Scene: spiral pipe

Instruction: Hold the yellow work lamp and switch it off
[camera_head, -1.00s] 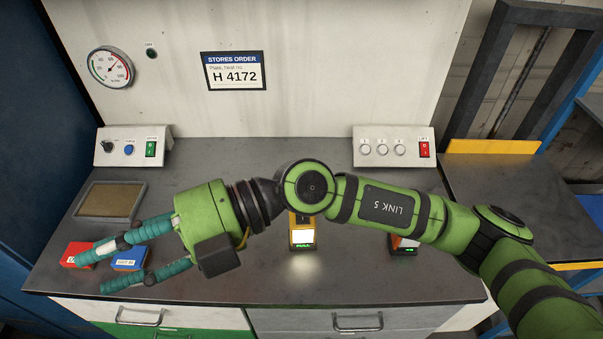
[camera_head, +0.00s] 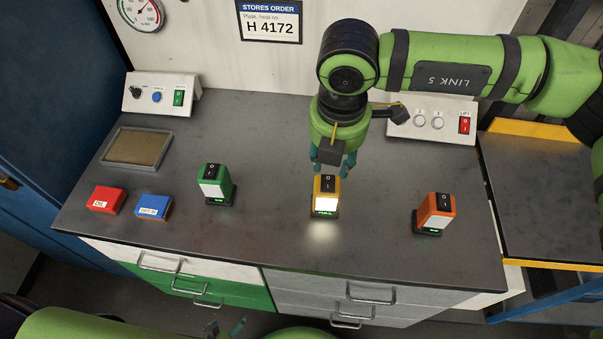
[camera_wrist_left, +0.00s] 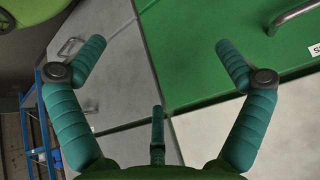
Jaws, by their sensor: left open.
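The yellow work lamp (camera_head: 326,191) stands upright on the bench, front panel lit and a bright patch before it. A black rocker switch marked O is on its upper face. My right gripper (camera_head: 333,168) points down just behind and above the lamp, its teal fingers apart; contact with the lamp cannot be told. My left gripper (camera_head: 225,327) is low at the bottom edge, before the drawers. In the left wrist view the left gripper (camera_wrist_left: 155,55) is open and empty, facing the green and grey drawer fronts.
A green lamp (camera_head: 214,184) stands left and an orange lamp (camera_head: 434,213) right on the bench (camera_head: 270,250). Red (camera_head: 106,200) and blue (camera_head: 152,208) boxes and a tray (camera_head: 111,159) lie at left. Switch panels (camera_head: 187,95) (camera_head: 465,122) stand at the back.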

